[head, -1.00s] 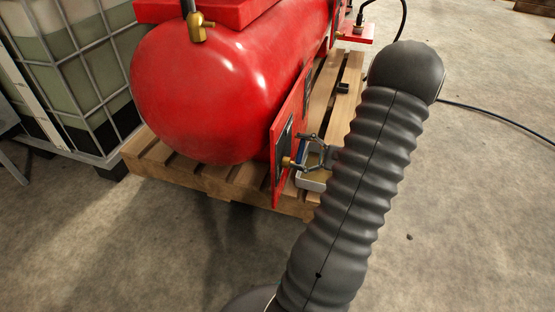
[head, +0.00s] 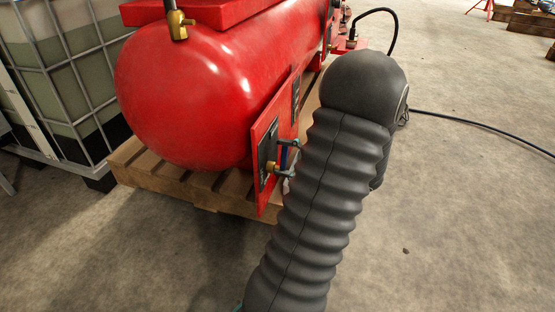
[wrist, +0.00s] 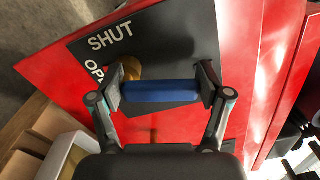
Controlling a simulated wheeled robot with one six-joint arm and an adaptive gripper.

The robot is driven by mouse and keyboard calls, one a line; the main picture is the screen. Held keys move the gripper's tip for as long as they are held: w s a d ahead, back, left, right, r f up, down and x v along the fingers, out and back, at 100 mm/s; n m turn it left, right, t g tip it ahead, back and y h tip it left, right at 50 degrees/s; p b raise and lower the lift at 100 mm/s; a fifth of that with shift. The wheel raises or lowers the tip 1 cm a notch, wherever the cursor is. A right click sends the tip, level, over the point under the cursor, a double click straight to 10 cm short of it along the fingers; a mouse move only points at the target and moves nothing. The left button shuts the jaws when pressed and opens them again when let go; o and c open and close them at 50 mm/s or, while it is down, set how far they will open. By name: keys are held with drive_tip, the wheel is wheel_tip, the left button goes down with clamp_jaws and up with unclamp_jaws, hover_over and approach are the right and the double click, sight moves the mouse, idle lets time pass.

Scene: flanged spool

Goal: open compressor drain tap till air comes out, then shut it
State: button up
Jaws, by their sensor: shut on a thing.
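The drain tap has a brass body (wrist: 131,68) and a blue handle (wrist: 160,91), on a dark label plate on a red panel (wrist: 60,68). The plate reads SHUT, with a second word starting OP partly covered by my gripper. My gripper (wrist: 160,89) is shut on the blue handle, one pad at each end of it. In the head view my gripper (head: 287,158) is at the tap, beside the brass body (head: 271,168), partly behind my arm. The red compressor tank (head: 190,90) lies behind the panel. No air or water is visible at the outlet, which is hidden.
The tank rests on a wooden pallet (head: 150,172). A caged liquid container (head: 68,80) stands at the left. A pale tray (wrist: 68,158) shows at the lower left of the wrist view. A black hose (head: 480,126) crosses the floor at right. Concrete floor in front is clear.

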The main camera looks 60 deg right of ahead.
drive_tip(key=o, duration=1.7)
drive_tip(key=shift+c, duration=0.2)
drive_tip(key=v, duration=1.2)
drive_tip(key=shift+s, duration=0.1)
